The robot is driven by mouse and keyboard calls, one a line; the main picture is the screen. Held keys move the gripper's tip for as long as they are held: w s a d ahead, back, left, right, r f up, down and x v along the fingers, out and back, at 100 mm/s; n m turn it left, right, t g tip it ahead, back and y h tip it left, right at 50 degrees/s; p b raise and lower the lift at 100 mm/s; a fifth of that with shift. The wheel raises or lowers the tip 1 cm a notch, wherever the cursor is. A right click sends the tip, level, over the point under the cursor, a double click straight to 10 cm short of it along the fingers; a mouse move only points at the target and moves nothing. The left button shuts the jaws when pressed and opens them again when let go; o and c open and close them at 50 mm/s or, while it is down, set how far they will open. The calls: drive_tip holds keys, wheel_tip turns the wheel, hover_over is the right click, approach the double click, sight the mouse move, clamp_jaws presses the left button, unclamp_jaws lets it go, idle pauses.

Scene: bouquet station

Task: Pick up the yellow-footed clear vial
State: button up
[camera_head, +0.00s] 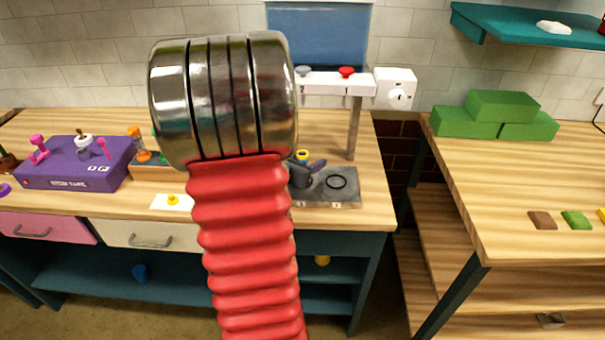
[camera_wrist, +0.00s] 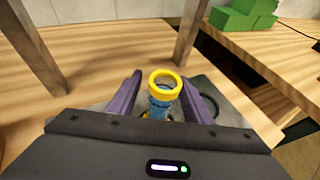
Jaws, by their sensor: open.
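A vial (camera_wrist: 165,83) with a wide yellow ring at its top end and a bluish, see-through body stands between my fingers in the wrist view. A little yellow also shows low beside it, and its lower end is mostly hidden by my gripper. In the head view its yellow ring (camera_head: 302,155) shows just right of my arm. My gripper (camera_wrist: 161,80) is open, with one purple finger on each side of the vial. I cannot tell whether either finger touches it. In the head view my gripper (camera_head: 307,168) is partly hidden by my arm.
A grey plate (camera_head: 345,200) with a black ring lies by the vial, under a stand (camera_head: 355,130) with knobs and a dial box (camera_head: 396,88). A purple box (camera_head: 75,165) stands left. Green blocks (camera_head: 497,118) sit on the right table, across a gap.

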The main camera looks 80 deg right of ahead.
drive_tip(key=shift+c, duration=0.6)
clamp_jaws()
